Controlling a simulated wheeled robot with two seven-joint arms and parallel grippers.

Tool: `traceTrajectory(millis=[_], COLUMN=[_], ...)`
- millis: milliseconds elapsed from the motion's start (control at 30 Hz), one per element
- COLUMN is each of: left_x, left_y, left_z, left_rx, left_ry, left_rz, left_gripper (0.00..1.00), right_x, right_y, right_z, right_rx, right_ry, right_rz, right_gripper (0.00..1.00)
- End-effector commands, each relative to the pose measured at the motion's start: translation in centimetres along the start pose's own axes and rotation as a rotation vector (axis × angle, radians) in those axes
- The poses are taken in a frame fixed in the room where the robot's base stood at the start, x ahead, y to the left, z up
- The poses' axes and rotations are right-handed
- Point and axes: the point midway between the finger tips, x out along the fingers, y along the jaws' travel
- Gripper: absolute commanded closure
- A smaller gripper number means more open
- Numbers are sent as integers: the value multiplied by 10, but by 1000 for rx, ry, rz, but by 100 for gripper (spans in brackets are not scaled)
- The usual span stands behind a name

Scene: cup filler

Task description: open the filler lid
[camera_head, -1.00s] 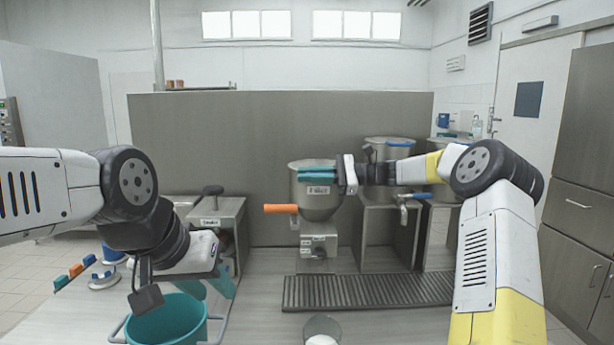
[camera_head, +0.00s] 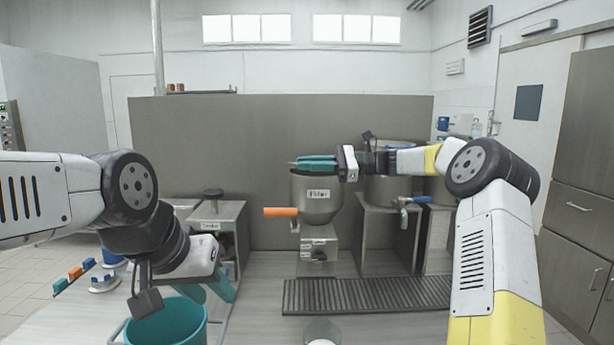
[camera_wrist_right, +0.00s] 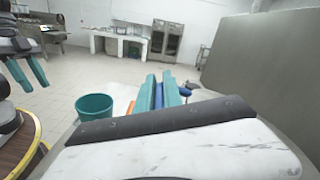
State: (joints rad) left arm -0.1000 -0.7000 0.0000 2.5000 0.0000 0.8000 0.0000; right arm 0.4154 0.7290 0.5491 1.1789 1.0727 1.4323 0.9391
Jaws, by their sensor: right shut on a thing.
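The filler (camera_head: 318,211) is a grey metal hopper with a label on its front and an orange handle (camera_head: 280,212) at its left. My right gripper (camera_head: 316,163) reaches in from the right, with teal fingers level at the hopper's rim. In the right wrist view its fingers (camera_wrist_right: 161,92) are shut on a narrow blue piece, which looks like the lid's handle. The lid itself is mostly hidden, so its angle cannot be told. My left gripper (camera_head: 212,287) hangs at the lower left over the teal bucket (camera_head: 165,325), its fingers apart.
A clear cup (camera_head: 322,331) with white contents stands at the front. A slatted drain grate (camera_head: 366,293) lies before the filler. Large metal pots (camera_head: 390,190) stand right of it. A labelled metal stand (camera_head: 215,220) is at the left, and a grey panel (camera_head: 220,130) is behind.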

Motion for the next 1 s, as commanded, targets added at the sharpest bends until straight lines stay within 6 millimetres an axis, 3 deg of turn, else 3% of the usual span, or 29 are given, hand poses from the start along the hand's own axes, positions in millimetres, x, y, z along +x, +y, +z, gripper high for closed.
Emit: traceTrajectory(millis=[200,400,700,1000], left_x=[0,0,0,0], left_y=[0,0,0,0], left_z=[0,0,0,0], left_rx=[0,0,0,0], left_ry=[0,0,0,0], left_rz=[0,0,0,0], left_gripper=[64,64,64,64], right_x=[0,0,0,-1], right_y=[-27,-46,-65,-71], right_z=[31,48,61,64], right_rx=[168,290,399,437], right_ry=[0,0,-1,0], right_rz=[-1,-1,-2,-1], right_gripper=[100,100,100,100])
